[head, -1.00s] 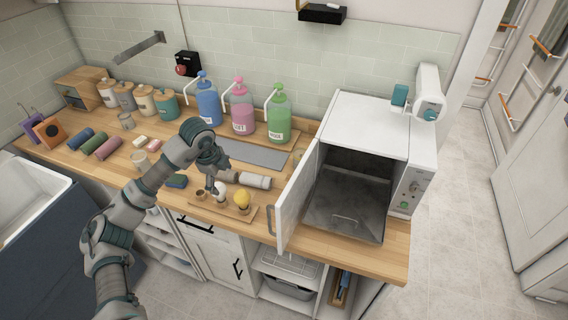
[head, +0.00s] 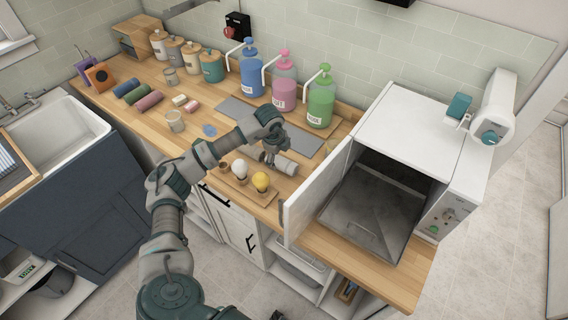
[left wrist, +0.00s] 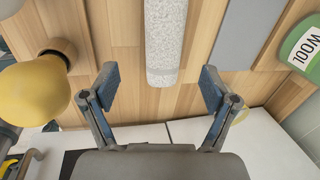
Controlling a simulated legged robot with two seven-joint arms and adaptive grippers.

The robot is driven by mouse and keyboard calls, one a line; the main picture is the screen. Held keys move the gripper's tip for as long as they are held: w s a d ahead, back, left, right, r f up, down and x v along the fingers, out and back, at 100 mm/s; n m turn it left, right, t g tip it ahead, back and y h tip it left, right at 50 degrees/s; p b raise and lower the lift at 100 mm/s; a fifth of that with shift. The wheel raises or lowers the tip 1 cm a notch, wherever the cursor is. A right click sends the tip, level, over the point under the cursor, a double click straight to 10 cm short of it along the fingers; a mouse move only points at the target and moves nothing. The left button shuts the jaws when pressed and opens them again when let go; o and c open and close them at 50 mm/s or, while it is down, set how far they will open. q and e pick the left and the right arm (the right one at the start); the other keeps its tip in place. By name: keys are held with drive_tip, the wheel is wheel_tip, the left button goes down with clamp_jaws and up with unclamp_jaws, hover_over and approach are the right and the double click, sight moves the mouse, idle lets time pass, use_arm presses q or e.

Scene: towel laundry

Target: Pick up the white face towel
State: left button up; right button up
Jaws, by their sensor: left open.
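The white face towel (head: 285,165) looks like a pale rolled cylinder lying on the wooden counter, partly hidden by my left gripper in the head view. In the left wrist view the speckled whitish roll (left wrist: 165,40) lies lengthwise ahead, centred between the fingers. In the head view the left gripper (head: 270,158) is over the counter at the towel's left part. Contact cannot be told. My right gripper is not seen.
A wooden tray (head: 238,190) with white and yellow rounded items stands close in front. A grey mat (head: 300,140) and blue, pink and green bottles (head: 320,100) are behind. The open door (head: 318,190) of a white machine (head: 410,120) stands to the right. Dark rolled towels (head: 150,100) lie left.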

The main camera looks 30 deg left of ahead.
sight(279, 159)
use_arm(q)
drive_tip(key=shift+x, duration=0.75)
drive_tip(key=f, duration=0.1)
drive_tip(key=w+a+f, duration=0.1)
drive_tip(key=f, duration=0.2)
drive_tip(key=shift+w+a+f, duration=0.35)
drive_tip(key=shift+w, duration=0.05)
drive_tip(key=shift+f, duration=0.2)
drive_tip(key=shift+d, duration=0.35)
drive_tip(key=shift+d+r, duration=0.1)
drive_tip(key=shift+c, duration=0.8)
drive_tip(key=c, duration=1.1)
drive_tip(key=shift+o, duration=0.2)
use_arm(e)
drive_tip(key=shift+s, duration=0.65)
